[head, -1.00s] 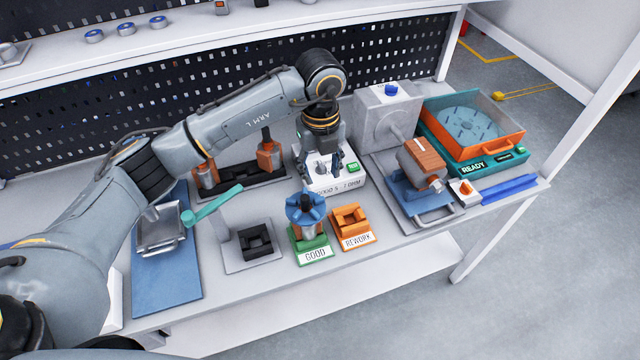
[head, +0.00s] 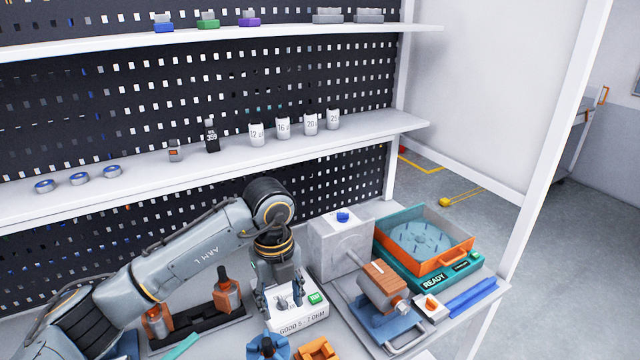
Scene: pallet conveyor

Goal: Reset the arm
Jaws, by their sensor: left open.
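My left arm comes in from the lower left of the head view and reaches over the bench. Its gripper (head: 284,297) points down, open, at the white tester marked "GOOD 5" (head: 298,318) with a green display. I cannot tell whether the fingers touch the tester. No part is clearly seen between the fingers. My right gripper does not show.
Right of the gripper stand a grey block machine (head: 338,245), a copper-coloured motor (head: 384,288) and an orange-teal tray unit marked READY (head: 425,245). A blue part (head: 268,347) and orange rework holder (head: 317,350) sit in front. A shelf (head: 200,165) runs behind.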

